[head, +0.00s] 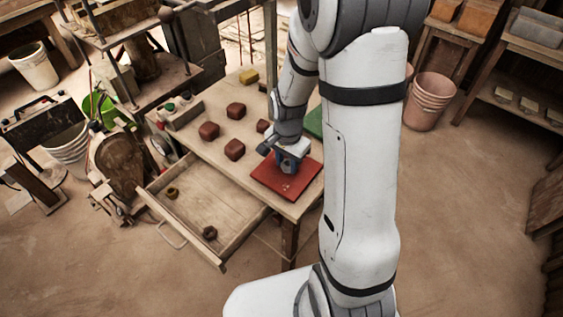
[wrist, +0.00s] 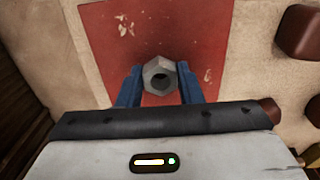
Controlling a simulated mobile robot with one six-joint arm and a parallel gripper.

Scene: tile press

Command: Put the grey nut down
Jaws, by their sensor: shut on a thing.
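The grey nut (wrist: 160,76) is a hexagonal nut with a dark round hole. My gripper (wrist: 159,88) is shut on it, with a blue finger on each side of the nut in the wrist view. In the head view my gripper (head: 287,166) is over the red mat (head: 272,180), which also lies behind the nut in the wrist view (wrist: 205,30). I cannot tell whether the nut touches the mat.
An open drawer (head: 190,215) juts from the table's front, holding a brownish nut (head: 172,193) and a dark nut (head: 209,232). Several red-brown blocks (head: 234,150) and a yellow block (head: 248,76) stand on the table (head: 205,100). A green mat (head: 314,122) lies behind my arm.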

